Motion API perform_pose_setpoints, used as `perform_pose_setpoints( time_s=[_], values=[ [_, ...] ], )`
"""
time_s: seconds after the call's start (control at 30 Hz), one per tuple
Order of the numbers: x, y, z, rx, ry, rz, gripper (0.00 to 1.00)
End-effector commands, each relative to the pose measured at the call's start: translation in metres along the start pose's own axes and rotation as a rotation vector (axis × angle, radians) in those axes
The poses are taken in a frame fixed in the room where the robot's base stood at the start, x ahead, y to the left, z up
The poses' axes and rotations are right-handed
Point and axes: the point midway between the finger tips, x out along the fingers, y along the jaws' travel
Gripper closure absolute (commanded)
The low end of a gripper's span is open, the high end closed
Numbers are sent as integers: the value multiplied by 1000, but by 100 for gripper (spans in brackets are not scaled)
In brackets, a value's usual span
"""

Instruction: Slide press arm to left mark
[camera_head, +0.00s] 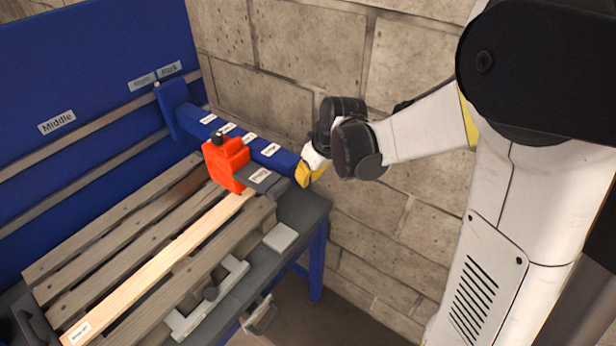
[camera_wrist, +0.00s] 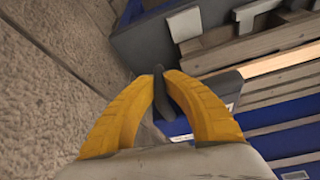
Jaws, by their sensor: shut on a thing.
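A blue beam (camera_head: 272,153) with several small white labels reaches out from the tall blue back panel (camera_head: 90,70) over the slatted pallet (camera_head: 110,215). An orange carriage (camera_head: 222,165) with a black knob sits on the beam, with a labelled dark grey block (camera_head: 262,179) beside it. My gripper (camera_head: 305,173) is at the near, right end of the beam. In the wrist view its yellow fingers (camera_wrist: 165,82) are shut on a thin dark grey handle (camera_wrist: 158,78). The fingers hide part of the handle and how it joins the beam.
The back panel carries a "Middle" label (camera_head: 57,122) and two more labels (camera_head: 155,77) farther right, near the beam's mount. A concrete block wall (camera_head: 390,220) stands close behind my arm. A pale metal bracket (camera_head: 205,300) lies along the bench's front edge.

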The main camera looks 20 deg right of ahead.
Motion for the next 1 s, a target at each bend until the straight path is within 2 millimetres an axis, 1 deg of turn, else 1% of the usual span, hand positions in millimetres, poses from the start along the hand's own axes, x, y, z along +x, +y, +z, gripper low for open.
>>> perform_pose_setpoints(
  time_s=[0.17,0.27,0.37,0.47,0.6,0.67,0.7,0.77,0.8,0.97,1.0],
  values=[
    [-1,-17,3,-2,0,-3,100],
    [-3,-37,7,-4,0,-4,100],
    [-5,-64,12,-8,-1,-5,100],
    [-8,-97,18,-9,-1,-7,100],
    [-12,-147,27,-11,0,-6,100],
    [-14,-168,31,-11,0,-7,100],
    [-15,-182,34,-11,0,-7,100],
    [-17,-203,38,-11,-1,-6,100],
    [-18,-218,40,-12,-1,-7,100],
    [-22,-274,51,-12,0,-7,100],
    [-23,-288,53,-13,0,-7,100]
  ],
)
